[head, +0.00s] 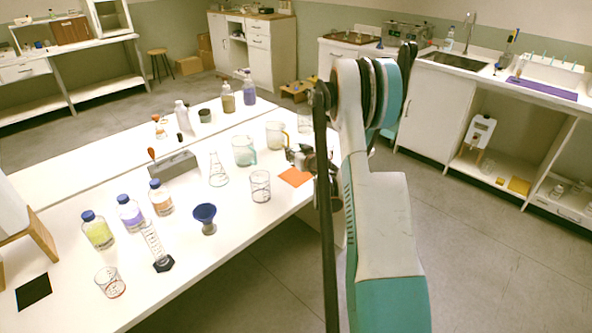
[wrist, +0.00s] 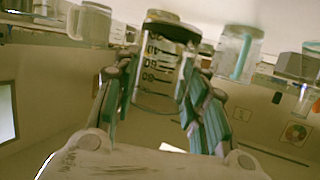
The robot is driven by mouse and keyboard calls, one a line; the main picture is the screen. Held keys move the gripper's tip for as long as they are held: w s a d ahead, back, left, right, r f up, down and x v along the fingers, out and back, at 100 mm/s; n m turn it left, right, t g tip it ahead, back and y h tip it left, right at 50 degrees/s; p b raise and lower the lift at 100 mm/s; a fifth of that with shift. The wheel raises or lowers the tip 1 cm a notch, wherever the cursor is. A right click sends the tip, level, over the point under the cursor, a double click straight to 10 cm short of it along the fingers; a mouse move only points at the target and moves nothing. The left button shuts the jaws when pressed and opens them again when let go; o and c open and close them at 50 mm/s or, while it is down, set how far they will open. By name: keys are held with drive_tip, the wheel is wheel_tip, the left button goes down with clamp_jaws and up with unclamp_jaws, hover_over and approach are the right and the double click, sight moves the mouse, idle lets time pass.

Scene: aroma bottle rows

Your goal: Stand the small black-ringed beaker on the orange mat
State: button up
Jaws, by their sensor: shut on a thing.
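My gripper (head: 298,157) is at the table's right edge, just above and beside the orange mat (head: 296,177), and no object stands on the visible part of the mat. In the wrist view, which looks upside down, my gripper (wrist: 158,68) is shut on the small black-ringed beaker (wrist: 157,82). The mat is not seen in the wrist view.
Close left of the mat stands another graduated beaker (head: 260,186). A teal-tinted jug (head: 244,151) and a yellow-handled beaker (head: 275,135) stand behind. A conical flask (head: 218,172), blue funnel (head: 205,218) and capped bottles (head: 131,213) stand further left. The table's front middle is clear.

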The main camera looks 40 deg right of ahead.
drive_tip(key=shift+f+b, duration=0.9)
drive_tip(key=shift+f, duration=1.95)
drive_tip(key=o, duration=1.1)
drive_tip(key=shift+f, duration=0.1)
